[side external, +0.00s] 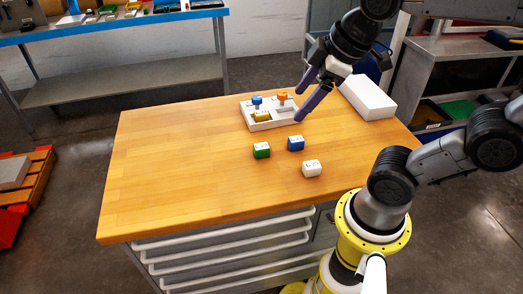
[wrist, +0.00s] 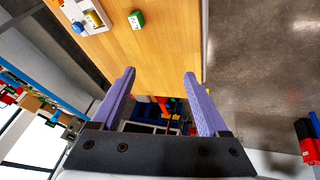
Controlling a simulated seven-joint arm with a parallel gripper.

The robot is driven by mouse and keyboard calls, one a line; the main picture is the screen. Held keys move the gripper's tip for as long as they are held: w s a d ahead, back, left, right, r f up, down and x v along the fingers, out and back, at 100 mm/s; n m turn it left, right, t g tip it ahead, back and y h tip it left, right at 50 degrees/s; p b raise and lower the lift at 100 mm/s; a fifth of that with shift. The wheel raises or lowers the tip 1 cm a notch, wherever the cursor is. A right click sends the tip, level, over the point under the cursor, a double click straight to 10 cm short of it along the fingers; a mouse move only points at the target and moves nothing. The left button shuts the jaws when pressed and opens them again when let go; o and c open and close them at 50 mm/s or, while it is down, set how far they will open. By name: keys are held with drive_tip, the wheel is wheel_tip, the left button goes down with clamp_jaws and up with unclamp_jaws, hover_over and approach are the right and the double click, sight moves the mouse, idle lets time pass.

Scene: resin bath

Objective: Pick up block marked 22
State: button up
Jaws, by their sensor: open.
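Three loose blocks sit on the wooden table: a green block (side external: 261,151), a blue block (side external: 295,143) and a white block (side external: 312,168). Each has dark marks on top, too small to read, so I cannot tell which is 22. The green block also shows at the top of the wrist view (wrist: 136,20). A pale tray (side external: 262,124) behind them holds a yellow block (side external: 262,116) and blue and orange pieces. My gripper (side external: 299,105) has purple fingers, spread open and empty, by the tray's right end in the side view. It also shows in the wrist view (wrist: 160,75).
A white box (side external: 368,97) lies at the table's back right, near my gripper. The left and front of the wooden table (side external: 175,165) are clear.

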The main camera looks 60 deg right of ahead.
drive_tip(key=w+d+f+n+g, duration=0.1)
drive_tip(key=w+d+n+g, duration=0.15)
drive_tip(key=w, duration=0.65)
drive_tip(key=n+g, duration=0.1)
drive_tip(key=g, duration=0.2)
hover_over(261, 146)
drive_tip(key=f, duration=1.8)
drive_tip(key=shift+w+d+f, duration=0.1)
drive_tip(key=shift+d+f, duration=0.1)
drive_tip(key=shift+f, duration=0.1)
drive_tip(key=shift+s+a+f, duration=0.1)
drive_tip(key=shift+f, duration=1.45)
drive_tip(key=shift+s+a+f, duration=0.1)
drive_tip(key=shift+f, duration=1.45)
clamp_jaws()
